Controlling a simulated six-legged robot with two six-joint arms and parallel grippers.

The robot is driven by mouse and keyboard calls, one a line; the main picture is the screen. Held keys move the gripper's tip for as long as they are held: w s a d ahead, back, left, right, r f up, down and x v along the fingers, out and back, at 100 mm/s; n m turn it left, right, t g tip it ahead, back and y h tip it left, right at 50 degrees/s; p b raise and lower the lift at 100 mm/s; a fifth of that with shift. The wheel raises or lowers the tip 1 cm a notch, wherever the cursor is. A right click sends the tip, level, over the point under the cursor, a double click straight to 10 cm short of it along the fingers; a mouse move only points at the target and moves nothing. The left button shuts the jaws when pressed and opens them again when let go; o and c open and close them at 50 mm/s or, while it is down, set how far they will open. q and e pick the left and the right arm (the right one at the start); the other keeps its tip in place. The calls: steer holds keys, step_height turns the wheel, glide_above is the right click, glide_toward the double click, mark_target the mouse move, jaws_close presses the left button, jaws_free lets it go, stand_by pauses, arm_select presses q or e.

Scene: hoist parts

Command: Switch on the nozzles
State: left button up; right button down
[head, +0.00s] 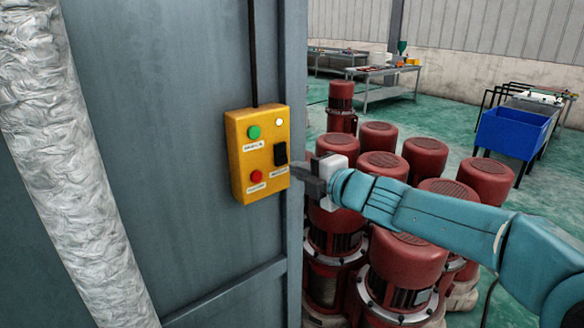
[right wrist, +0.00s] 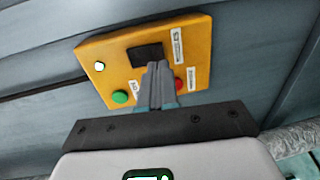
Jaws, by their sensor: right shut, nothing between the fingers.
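A yellow control box (head: 237,160) is mounted on a grey-blue metal panel. It bears a green button (head: 254,132), a red button (head: 256,177), a black rocker switch (head: 280,154) and a small pale lamp (head: 279,122). My right gripper (head: 296,170) is shut and empty, its fingertips close to the box's right edge near the black switch. In the right wrist view the shut fingers (right wrist: 158,72) point at the box (right wrist: 196,38), with the tips just below the black switch (right wrist: 145,53). I cannot tell whether they touch it. The labels are too small to read. My left gripper is not in view.
A silver foil-wrapped pipe (head: 75,170) runs down the left. Several red motors (head: 405,262) stand closely packed behind and below my right arm. A blue bin (head: 512,132) and workbenches (head: 385,72) are farther back. The panel's right edge is close to my gripper.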

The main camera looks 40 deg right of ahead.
mark_target(283, 164)
steer(key=w, duration=0.3)
steer(key=shift+w+f, duration=0.1)
steer(key=shift+f, duration=0.1)
steer(key=shift+a, duration=0.1)
steer(key=shift+w+t+b, duration=0.2)
steer(key=shift+t+b, duration=0.1)
steer(key=shift+b, duration=0.75)
steer(key=shift+f, duration=0.1)
